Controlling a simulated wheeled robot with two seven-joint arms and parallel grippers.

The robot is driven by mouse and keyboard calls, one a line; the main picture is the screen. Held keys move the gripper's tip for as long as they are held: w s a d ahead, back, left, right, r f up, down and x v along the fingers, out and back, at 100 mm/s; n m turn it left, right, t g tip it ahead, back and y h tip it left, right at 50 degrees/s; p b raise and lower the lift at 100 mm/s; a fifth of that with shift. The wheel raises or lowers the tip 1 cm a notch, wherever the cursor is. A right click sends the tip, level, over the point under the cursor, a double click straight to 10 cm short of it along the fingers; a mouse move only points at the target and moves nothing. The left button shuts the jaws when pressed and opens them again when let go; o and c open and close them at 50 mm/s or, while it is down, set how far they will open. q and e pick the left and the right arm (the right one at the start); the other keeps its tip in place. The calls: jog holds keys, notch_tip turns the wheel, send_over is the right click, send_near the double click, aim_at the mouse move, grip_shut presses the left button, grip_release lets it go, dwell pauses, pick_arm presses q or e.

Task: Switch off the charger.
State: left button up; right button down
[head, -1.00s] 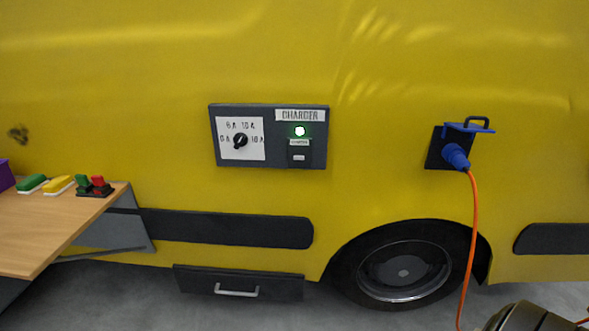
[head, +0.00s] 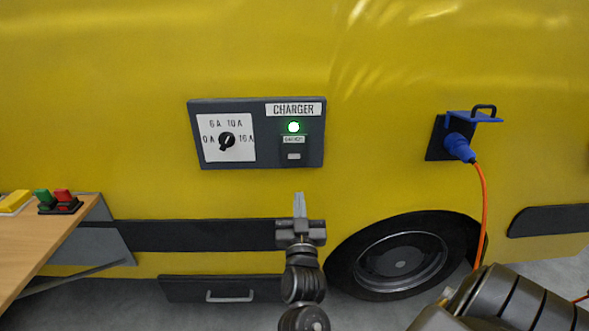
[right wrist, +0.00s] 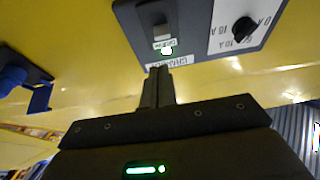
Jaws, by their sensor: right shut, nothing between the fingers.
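The dark charger panel (head: 262,161) is mounted on the yellow vehicle side, with a CHARGER label at its top right. A green lamp (head: 294,127) is lit on it. Below the lamp is a small switch (head: 293,156) with a pale face. At left a black rotary knob (head: 227,141) sits on a white dial marked in amps; its exact setting is hard to read. My right gripper (head: 299,197) is shut and empty, just below the panel under the switch, apart from it in the picture. The right wrist view shows its fingers (right wrist: 158,76) near the upside-down panel. My left gripper is out of view.
A blue plug (head: 459,147) with an orange cable (head: 482,205) sits in a socket at right. A wooden table (head: 40,235) at left holds red and green switches (head: 59,201) and a yellow block (head: 14,202). A drawer (head: 225,290) is below.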

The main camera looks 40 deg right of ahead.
aim_at(295, 158)
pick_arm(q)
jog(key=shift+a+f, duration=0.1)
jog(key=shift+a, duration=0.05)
pick_arm(e)
jog(key=shift+w+f, duration=0.1)
